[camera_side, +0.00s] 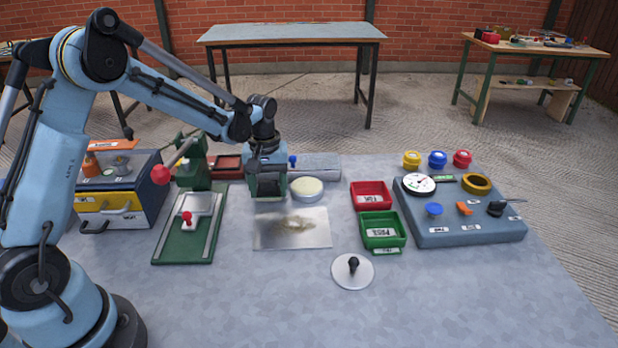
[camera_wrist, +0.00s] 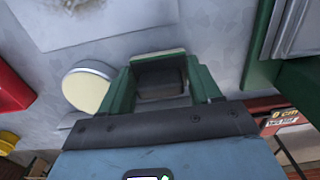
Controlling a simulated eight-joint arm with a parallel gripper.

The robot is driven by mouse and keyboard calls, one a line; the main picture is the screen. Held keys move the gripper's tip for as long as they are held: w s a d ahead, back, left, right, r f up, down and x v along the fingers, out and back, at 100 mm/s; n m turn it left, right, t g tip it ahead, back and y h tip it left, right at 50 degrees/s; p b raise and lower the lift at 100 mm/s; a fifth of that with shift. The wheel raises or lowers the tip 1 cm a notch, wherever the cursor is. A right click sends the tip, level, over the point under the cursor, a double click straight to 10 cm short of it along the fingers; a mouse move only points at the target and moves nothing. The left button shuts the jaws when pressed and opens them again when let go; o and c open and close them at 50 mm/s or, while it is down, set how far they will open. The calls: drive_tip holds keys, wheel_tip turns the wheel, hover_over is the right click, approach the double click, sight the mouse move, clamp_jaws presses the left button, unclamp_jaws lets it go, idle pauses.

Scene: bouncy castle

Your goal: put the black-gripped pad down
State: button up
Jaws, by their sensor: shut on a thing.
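My gripper (camera_side: 268,184) is above the table, behind the metal plate and left of a round cream-topped tin. In the wrist view, the green fingers of my gripper (camera_wrist: 162,84) are shut on the pad, whose dark grip (camera_wrist: 160,78) sits between them. A pale edge (camera_wrist: 158,54) shows just beyond the grip. The pad's underside is hidden, and I cannot tell whether it touches the table. The metal plate (camera_side: 292,229) lies flat with a brownish smudge in its middle; it also shows in the wrist view (camera_wrist: 70,20).
The round cream-topped tin (camera_side: 307,188) stands close on the right. Red (camera_side: 371,196) and green (camera_side: 383,232) trays and a control box (camera_side: 462,228) are farther right. A green press (camera_side: 190,225) stands left. A disc with a black knob (camera_side: 352,271) lies in front.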

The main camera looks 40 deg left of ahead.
drive_tip(key=shift+f, duration=0.25)
drive_tip(key=shift+f, duration=0.35)
drive_tip(key=shift+f, duration=0.25)
drive_tip(key=o, duration=0.8)
drive_tip(key=shift+c, duration=0.2)
wheel_tip(320, 180, up, 13)
drive_tip(key=shift+f, duration=0.2)
drive_tip(key=r, duration=0.1)
drive_tip(key=m+t, duration=0.4)
drive_tip(key=m, duration=0.1)
approach(268, 182)
drive_tip(key=s+d+r, duration=0.4)
drive_tip(key=s+r, duration=0.1)
drive_tip(key=s+d+f+m+t, duration=0.2)
drive_tip(key=s+d+m+t, duration=0.1)
drive_tip(key=s, duration=0.3)
drive_tip(key=shift+s+f+m, duration=0.25)
drive_tip(key=shift+m, duration=0.25)
